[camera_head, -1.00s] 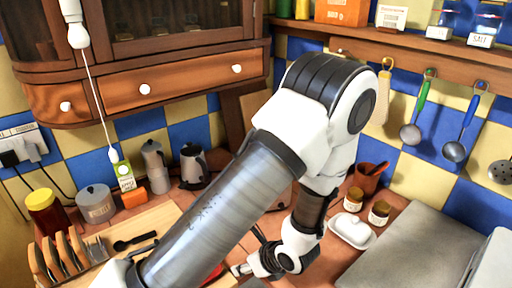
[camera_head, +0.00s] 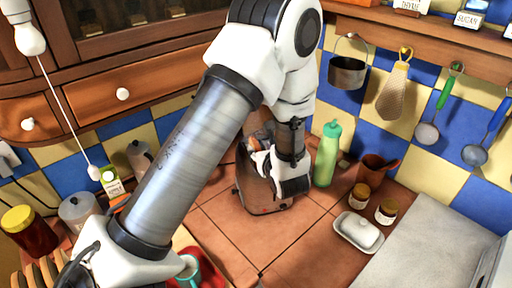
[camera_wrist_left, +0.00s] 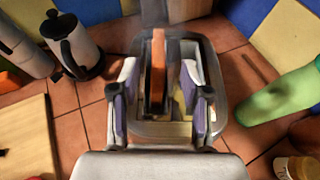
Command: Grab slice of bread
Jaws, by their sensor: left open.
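A brown toaster (camera_head: 262,200) stands on the tiled counter, partly hidden by my left arm in the head view. In the left wrist view, a browned slice of bread (camera_wrist_left: 157,72) stands on edge in one slot of the toaster (camera_wrist_left: 182,130). My left gripper (camera_head: 258,158) is over the toaster's top. In the left wrist view, its two fingers (camera_wrist_left: 160,88) are open on either side of the bread, with visible gaps. Contact with the toaster top cannot be told. My right gripper is not in view.
A green bottle (camera_head: 326,155) stands just right of the toaster. Two jars (camera_head: 360,196), a brown pot (camera_head: 372,168) and a white butter dish (camera_head: 358,232) are further right. A kettle (camera_wrist_left: 75,48) stands left in the wrist view.

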